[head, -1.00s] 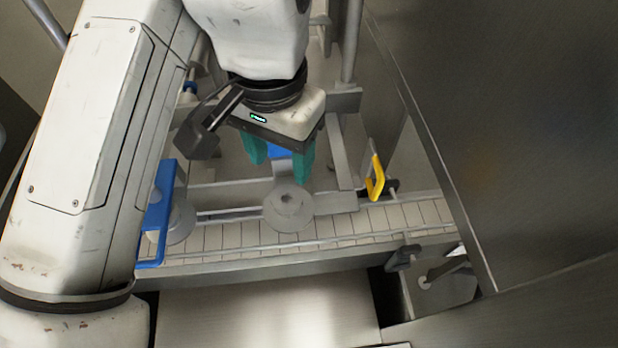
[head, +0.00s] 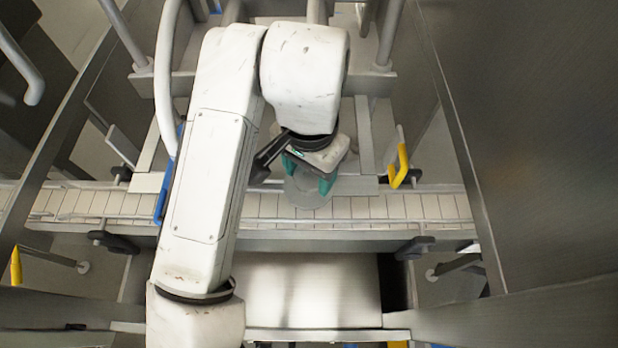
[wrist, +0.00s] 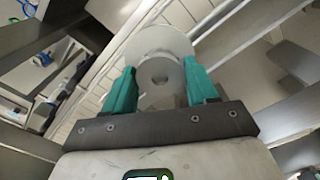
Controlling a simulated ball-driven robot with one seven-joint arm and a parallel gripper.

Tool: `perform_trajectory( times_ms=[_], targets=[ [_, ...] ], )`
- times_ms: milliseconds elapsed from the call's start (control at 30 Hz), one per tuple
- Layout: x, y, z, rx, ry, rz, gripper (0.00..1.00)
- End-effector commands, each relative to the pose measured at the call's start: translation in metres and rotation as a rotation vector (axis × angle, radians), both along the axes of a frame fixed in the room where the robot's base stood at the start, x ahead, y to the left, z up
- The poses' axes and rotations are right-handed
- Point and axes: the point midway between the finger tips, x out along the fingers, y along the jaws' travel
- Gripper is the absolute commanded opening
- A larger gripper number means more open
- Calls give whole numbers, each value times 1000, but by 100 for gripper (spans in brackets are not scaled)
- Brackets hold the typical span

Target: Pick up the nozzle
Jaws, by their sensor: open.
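The nozzle appears to be the grey round piece with a flared disc (head: 306,197) in the head view, at the conveyor's far edge. My gripper (head: 307,177) has teal fingers and is open, right above and around the nozzle in the head view. In the wrist view the gripper (wrist: 160,78) has one finger on each side of the ring, with a small gap. Contact cannot be told. My arm hides part of the area.
The slatted conveyor (head: 390,208) runs across the picture. A yellow handle (head: 400,167) stands to the right, and a blue handle (head: 163,190) is partly behind my arm at left. A tall metal panel (head: 530,130) bounds the right side. A bare metal surface (head: 305,290) lies in front.

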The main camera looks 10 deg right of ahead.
Motion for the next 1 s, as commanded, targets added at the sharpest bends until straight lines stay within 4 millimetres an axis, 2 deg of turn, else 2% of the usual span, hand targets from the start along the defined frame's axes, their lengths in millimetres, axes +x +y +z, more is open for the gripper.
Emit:
perform_trajectory(
  times_ms=[233, 667, 867, 1000],
  targets=[
    [0, 0, -1, 0, 0, 1, 55],
    [0, 0, 0, 0, 0, 1, 15],
    [0, 0, 0, -1, -1, 1, 15],
    [1, 1, 9, 1, -2, 1, 15]
  ],
)
